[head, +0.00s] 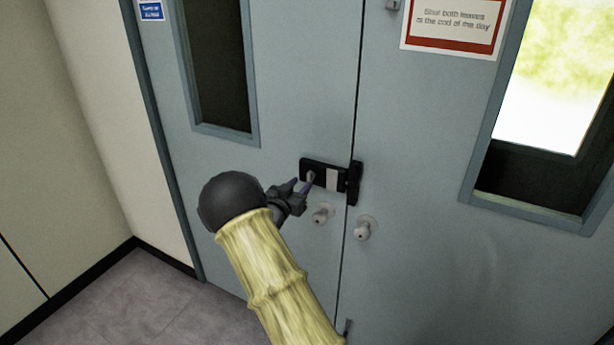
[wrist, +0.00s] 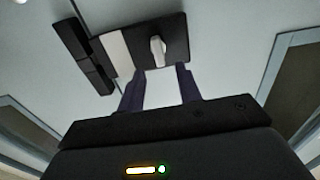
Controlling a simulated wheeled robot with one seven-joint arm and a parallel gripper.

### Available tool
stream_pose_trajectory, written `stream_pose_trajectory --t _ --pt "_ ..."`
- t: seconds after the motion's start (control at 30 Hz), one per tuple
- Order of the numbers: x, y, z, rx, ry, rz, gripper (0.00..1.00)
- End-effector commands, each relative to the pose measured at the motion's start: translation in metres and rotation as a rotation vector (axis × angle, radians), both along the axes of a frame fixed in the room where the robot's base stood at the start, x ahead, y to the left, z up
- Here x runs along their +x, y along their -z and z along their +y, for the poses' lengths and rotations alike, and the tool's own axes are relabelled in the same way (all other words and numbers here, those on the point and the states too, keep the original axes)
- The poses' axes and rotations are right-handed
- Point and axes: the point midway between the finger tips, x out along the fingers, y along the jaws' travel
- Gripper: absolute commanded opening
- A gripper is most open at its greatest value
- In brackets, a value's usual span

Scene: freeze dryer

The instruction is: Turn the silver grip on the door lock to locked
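The door lock (head: 341,181) is a black plate with a pale panel, mounted on the left door leaf, its right end at the seam. It also shows in the wrist view (wrist: 176,28). Its silver grip (wrist: 157,50) is a small knob standing out from the plate; it shows in the head view (head: 310,177) close to my fingertips. My gripper (head: 299,186) is in front of the lock. In the wrist view its two dark fingers (wrist: 161,72) are spread apart, with the grip just beyond and between the tips. I see no clear contact.
Two round door knobs, left (head: 322,215) and right (head: 362,229), sit below the lock. A black catch (head: 354,183) stands at the seam. A sign (head: 455,25) hangs on the right leaf. Both leaves have windows. Floor (head: 120,290) is clear at lower left.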

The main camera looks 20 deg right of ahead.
Motion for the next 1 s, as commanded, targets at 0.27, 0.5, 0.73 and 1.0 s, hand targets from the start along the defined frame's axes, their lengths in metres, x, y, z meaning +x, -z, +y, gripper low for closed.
stream_pose_trajectory --t 0.27,0.5,0.73,1.0 --pt "0.026 -0.001 -0.034 0.000 0.001 0.000 0.35" --pt "0.032 0.000 -0.040 0.001 -0.001 0.001 0.35" --pt "0.031 0.000 -0.040 0.001 -0.001 0.001 0.19" --pt "0.031 0.000 -0.040 0.001 -0.001 0.000 0.00"
